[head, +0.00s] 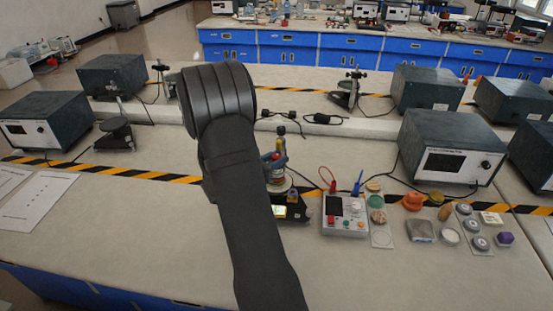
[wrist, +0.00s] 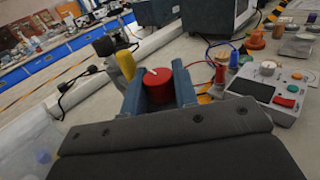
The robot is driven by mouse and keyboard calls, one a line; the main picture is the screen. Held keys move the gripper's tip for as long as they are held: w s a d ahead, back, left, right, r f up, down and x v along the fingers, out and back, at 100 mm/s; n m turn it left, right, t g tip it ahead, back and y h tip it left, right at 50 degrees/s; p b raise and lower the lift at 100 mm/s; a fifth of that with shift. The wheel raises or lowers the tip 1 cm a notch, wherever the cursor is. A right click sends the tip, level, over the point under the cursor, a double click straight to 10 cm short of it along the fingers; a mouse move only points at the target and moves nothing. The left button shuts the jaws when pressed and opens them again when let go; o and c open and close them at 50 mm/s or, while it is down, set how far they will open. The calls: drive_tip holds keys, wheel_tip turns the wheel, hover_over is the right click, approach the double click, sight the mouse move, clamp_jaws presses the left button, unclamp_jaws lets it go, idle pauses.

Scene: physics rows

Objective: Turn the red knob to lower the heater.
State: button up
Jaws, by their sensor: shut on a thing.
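The red knob (wrist: 159,88) sits between the two blue-grey fingers of my gripper (wrist: 158,84) in the wrist view. A finger lies against each side of it, and my gripper is shut on it. A short white mark shows on the knob's top, pointing up and left. In the head view my dark arm covers much of this spot, and I cannot make out the knob clearly. Part of a dark unit with a lit display (head: 292,211) shows just right of my arm; I cannot tell for sure that it is the heater.
A grey control box (head: 345,215) with a screen, buttons and cables stands close on the right. Several small dishes and coloured pieces lie beyond it. A dark instrument (head: 450,148) stands at the back right.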

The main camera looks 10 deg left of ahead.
drive_tip(key=o, duration=1)
drive_tip(key=shift+c, duration=0.2)
drive_tip(key=v, duration=1.7)
drive_tip(key=shift+s, duration=0.2)
drive_tip(key=shift+a+r, duration=0.1)
drive_tip(key=shift+a, duration=0.05)
drive_tip(key=shift+c, duration=0.2)
